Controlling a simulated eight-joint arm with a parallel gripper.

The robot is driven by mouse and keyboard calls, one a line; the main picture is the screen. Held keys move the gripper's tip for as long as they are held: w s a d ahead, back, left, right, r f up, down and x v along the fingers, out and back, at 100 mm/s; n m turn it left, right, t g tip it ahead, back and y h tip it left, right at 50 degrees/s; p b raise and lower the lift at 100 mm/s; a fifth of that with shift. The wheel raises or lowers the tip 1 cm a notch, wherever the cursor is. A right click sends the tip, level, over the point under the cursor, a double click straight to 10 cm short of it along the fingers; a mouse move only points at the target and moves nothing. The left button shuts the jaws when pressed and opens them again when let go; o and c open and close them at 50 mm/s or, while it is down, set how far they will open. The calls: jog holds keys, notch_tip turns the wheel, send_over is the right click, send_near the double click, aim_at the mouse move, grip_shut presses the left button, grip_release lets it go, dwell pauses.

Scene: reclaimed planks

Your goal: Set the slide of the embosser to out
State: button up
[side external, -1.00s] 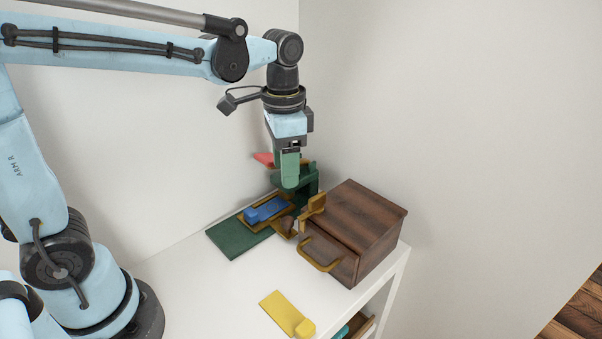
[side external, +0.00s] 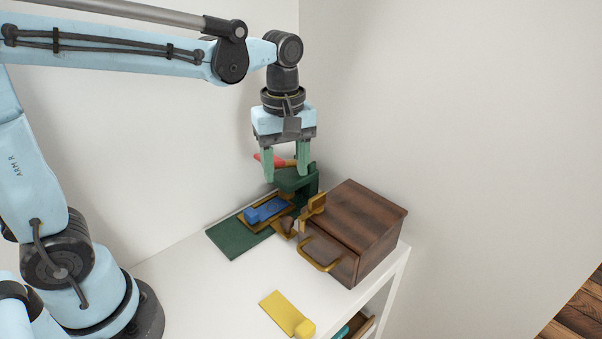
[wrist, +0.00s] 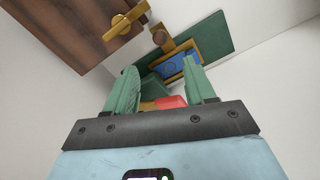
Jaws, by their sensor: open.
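The embosser has a dark green body (side external: 292,182), a flat green base plate (side external: 238,236) and a red-ended lever (side external: 262,157). A blue slide (side external: 265,210) with a raised end block lies in a brass-coloured frame on the base. In the wrist view the blue slide (wrist: 178,64) shows partly, between and beyond the fingers, and the red lever end (wrist: 172,102) is close to the fingers. Part of the embosser body is hidden behind the fingers.
A dark wooden box (side external: 367,225) with a brass handle (side external: 320,262) and a brass catch (side external: 313,206) stands right of the embosser. A yellow piece (side external: 287,314) lies near the table's front edge. The white table (side external: 215,290) is clear at front left. Walls stand behind.

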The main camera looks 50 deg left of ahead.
aim_at(287, 219)
notch_tip(287, 219, down, 12)
jog(key=shift+r, duration=0.1)
dwell(0.5)
grip_shut()
dwell(0.4)
